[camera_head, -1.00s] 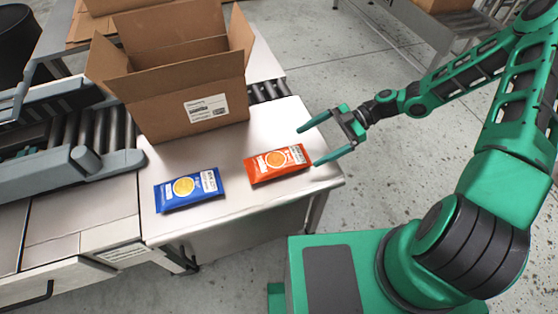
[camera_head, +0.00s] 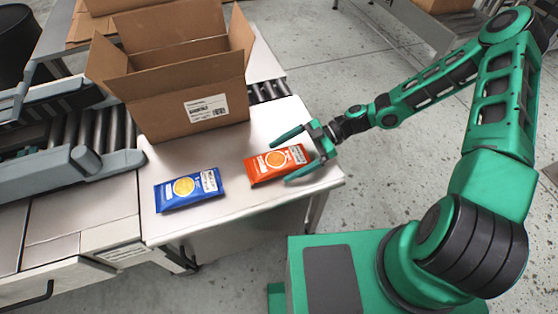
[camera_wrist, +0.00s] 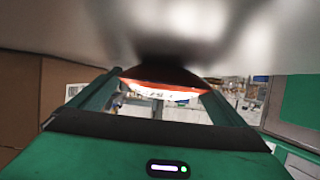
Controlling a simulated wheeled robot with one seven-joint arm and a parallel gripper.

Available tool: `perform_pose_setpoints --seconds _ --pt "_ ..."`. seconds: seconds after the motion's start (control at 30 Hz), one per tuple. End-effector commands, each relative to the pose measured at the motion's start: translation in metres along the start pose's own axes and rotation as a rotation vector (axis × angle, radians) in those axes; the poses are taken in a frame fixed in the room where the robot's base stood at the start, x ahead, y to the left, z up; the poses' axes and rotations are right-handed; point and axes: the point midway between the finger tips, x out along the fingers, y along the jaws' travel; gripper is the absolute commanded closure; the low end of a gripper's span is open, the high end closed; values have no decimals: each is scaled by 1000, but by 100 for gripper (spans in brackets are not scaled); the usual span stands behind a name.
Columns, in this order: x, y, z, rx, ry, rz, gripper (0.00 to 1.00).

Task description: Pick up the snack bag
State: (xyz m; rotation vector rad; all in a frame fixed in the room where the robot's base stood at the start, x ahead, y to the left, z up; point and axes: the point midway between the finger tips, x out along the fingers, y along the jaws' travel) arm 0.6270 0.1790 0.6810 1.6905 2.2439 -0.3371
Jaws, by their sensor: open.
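An orange-red snack bag (camera_head: 268,165) with an orange-fruit picture lies on the metal table (camera_head: 232,213), near its right edge. A blue snack bag (camera_head: 188,189) lies to its left. My gripper (camera_head: 281,161) is open at the orange-red bag, one finger on the bag's far side and the other on its near side. In the wrist view the orange-red bag (camera_wrist: 165,88) shows edge-on between the two fingers. I cannot tell whether the fingers touch it.
An open cardboard box (camera_head: 185,105) with a white label stands behind the bags. A roller conveyor (camera_head: 100,130) adjoins the table on the left. The table between and in front of the bags is clear.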

Motion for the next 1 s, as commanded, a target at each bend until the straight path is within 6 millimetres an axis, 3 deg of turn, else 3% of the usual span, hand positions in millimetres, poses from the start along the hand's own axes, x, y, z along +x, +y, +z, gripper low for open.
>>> perform_pose_setpoints --seconds 0.13,0.33,0.77,1.0 --pt "0 0 0 0 0 0 4" --pt "0 0 0 0 0 0 52" --pt "-2 0 -5 -1 0 0 52" --pt "-13 0 -29 -3 -3 0 52"
